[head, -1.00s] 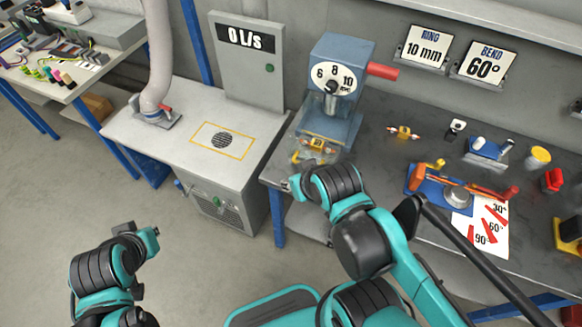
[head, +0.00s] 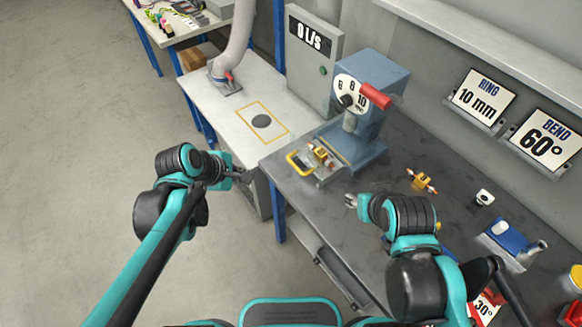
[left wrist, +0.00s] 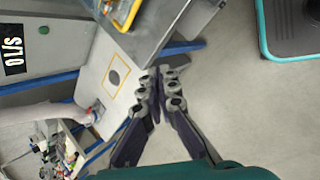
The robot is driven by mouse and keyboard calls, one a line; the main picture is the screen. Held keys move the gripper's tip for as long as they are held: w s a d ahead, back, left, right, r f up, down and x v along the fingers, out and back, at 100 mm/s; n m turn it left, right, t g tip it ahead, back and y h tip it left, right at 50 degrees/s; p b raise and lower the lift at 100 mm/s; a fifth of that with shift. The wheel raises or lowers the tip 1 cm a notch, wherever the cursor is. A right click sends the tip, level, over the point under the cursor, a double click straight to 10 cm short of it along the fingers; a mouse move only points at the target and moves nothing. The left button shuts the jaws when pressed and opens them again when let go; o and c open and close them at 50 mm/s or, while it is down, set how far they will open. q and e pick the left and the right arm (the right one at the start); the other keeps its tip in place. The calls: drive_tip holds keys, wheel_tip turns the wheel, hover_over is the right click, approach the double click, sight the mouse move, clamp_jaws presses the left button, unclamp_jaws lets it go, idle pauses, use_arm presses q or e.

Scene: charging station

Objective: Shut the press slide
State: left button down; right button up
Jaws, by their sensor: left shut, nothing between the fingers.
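The blue press (head: 372,85) stands on the dark bench, with a dial and a red lever (head: 376,96). Its slide (head: 328,172) sticks out at the front toward the bench edge. The slide has a yellow handle (head: 298,163) and carries a small yellow part (head: 320,153). The handle also shows at the top of the left wrist view (left wrist: 125,17). My left gripper (head: 240,174) is shut and empty, left of the handle and apart from it. My right gripper (head: 351,201) is right of the slide, over the bench; its finger gap is too small to judge.
A pale extraction table (head: 225,110) with a hose and a grey cabinet (head: 312,60) stands left of the press. Another yellow part with red ends (head: 422,181) lies on the bench to the right. A blue fixture (head: 508,240) stands further right. The floor at left is clear.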

sight(319, 153)
use_arm(q)
drive_tip(key=w+d+f+n+h+b, duration=0.2)
drive_tip(key=w+d+f+n+b, duration=0.3)
drive_tip(key=w+d+f+n, duration=0.3)
drive_tip(key=w+d+f, duration=0.2)
drive_tip(key=d+f, duration=0.1)
drive_tip(key=shift+w+n+g, duration=0.25)
drive_tip(key=shift+n+g, duration=0.05)
drive_tip(key=shift+g, duration=0.1)
drive_tip(key=w+d, duration=0.2)
drive_tip(key=d, duration=0.1)
drive_tip(key=w+d, duration=0.3)
drive_tip(key=d, duration=0.1)
drive_tip(key=w+d, duration=0.3)
drive_tip(key=d, duration=0.1)
drive_tip(key=shift+d+f, duration=0.1)
